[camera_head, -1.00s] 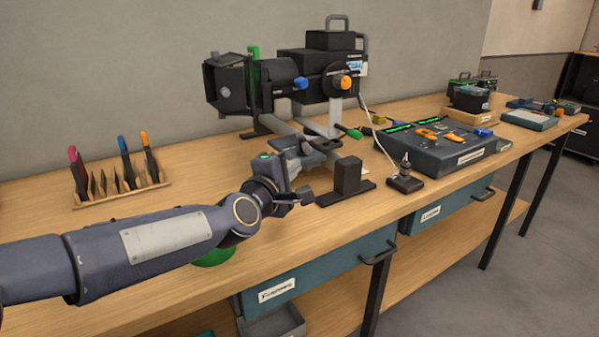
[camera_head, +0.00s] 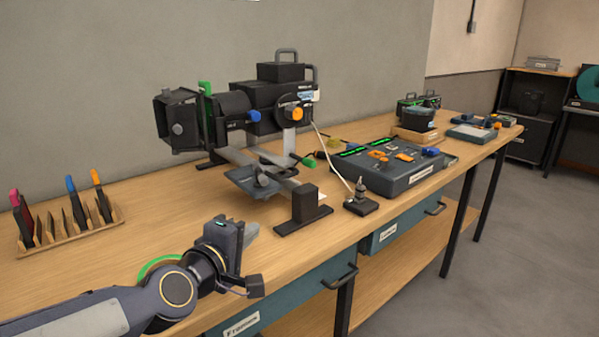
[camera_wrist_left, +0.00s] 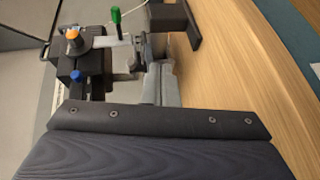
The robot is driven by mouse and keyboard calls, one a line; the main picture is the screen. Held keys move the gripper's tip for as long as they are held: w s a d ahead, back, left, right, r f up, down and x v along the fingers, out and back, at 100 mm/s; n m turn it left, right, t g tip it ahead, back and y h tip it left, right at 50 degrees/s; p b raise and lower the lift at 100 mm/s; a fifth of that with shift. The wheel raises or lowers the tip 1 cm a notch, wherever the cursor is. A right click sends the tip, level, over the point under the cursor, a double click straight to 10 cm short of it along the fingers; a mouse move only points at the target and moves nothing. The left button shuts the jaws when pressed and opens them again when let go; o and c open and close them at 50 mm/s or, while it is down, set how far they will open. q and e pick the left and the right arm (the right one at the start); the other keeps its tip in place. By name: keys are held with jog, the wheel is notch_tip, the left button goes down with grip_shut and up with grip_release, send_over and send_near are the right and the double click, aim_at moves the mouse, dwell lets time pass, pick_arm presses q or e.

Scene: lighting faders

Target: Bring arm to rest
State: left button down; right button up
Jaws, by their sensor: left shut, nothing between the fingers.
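My left arm comes in from the lower left in the head view, and my left gripper (camera_head: 250,232) is above the front part of the wooden bench (camera_head: 150,220). The gripper is shut and nothing shows held in it. It is in front of the black stage light (camera_head: 265,105) and apart from it. In the left wrist view the shut fingers (camera_wrist_left: 162,85) point toward the light's stand and its green knob (camera_wrist_left: 116,15). My right gripper is not in view.
A black block on a base (camera_head: 303,212) stands right of my left gripper. A fader console (camera_head: 400,172) is further right, with a small connector stand (camera_head: 360,202) before it. A wooden rack with gel holders (camera_head: 70,228) is at left. Drawers (camera_head: 290,300) hang under the bench edge.

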pick_arm(q)
jog(key=s+a+f+m+g, duration=0.5)
jog(key=s+f, duration=0.3)
jog(key=s, duration=0.4)
jog(key=s+a+f+m+g, duration=0.2)
jog(key=s+f+m+g, duration=0.2)
jog(key=s+f+m, duration=0.6)
jog(key=s+r+n+p, duration=0.3)
jog(key=r+p, duration=1.5)
jog(key=r, duration=0.1)
jog(key=shift+s+r+g+y, duration=0.2)
jog(key=shift+g+y, duration=0.1)
jog(key=shift+y, duration=0.1)
jog(key=shift+a, duration=0.1)
